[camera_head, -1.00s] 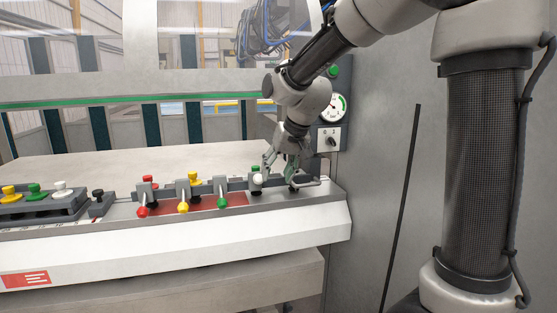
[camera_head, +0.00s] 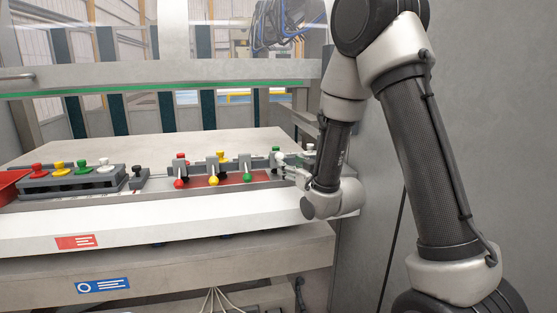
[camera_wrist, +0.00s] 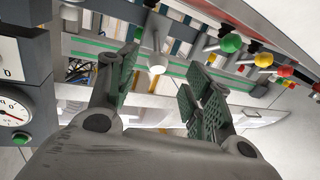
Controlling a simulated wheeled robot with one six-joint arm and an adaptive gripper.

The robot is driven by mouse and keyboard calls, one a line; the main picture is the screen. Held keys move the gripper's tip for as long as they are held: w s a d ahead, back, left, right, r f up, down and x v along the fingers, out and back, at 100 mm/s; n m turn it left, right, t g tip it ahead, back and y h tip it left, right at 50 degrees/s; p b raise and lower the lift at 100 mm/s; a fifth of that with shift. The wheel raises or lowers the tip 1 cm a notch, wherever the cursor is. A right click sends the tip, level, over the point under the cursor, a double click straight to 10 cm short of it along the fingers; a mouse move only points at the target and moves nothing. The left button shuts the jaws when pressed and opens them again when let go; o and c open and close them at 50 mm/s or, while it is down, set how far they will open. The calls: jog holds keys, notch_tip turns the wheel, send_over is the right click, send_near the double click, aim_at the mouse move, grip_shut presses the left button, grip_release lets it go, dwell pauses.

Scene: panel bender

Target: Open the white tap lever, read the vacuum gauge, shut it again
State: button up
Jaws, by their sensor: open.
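The white tap lever's knob (camera_wrist: 157,64) shows in the wrist view, on a pale stem between the two green-padded fingers. My gripper (camera_wrist: 160,82) is open around it, with a gap on both sides; I cannot tell whether the knob lies fully inside the jaws. In the head view my gripper (camera_head: 288,168) is at the right end of the lever row, and the white knob is hard to make out there. The vacuum gauge (camera_wrist: 12,110) is cut by the left edge of the wrist view, its reading unclear. My arm hides it in the head view.
Levers with red (camera_head: 180,183), yellow (camera_head: 213,183) and green (camera_head: 247,177) knobs stand left of my gripper. A grey block with several coloured knobs (camera_head: 72,180) lies farther left. The machine's side panel is close on the right.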

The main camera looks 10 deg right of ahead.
aim_at(282, 158)
jog(key=shift+w+r, duration=0.2)
jog(key=shift+r, duration=0.2)
jog(key=x, duration=0.7)
jog(key=shift+w+a, duration=0.1)
jog(key=shift+w, duration=0.1)
jog(key=shift+r, duration=0.1)
jog(key=shift+c, duration=0.2)
grip_shut()
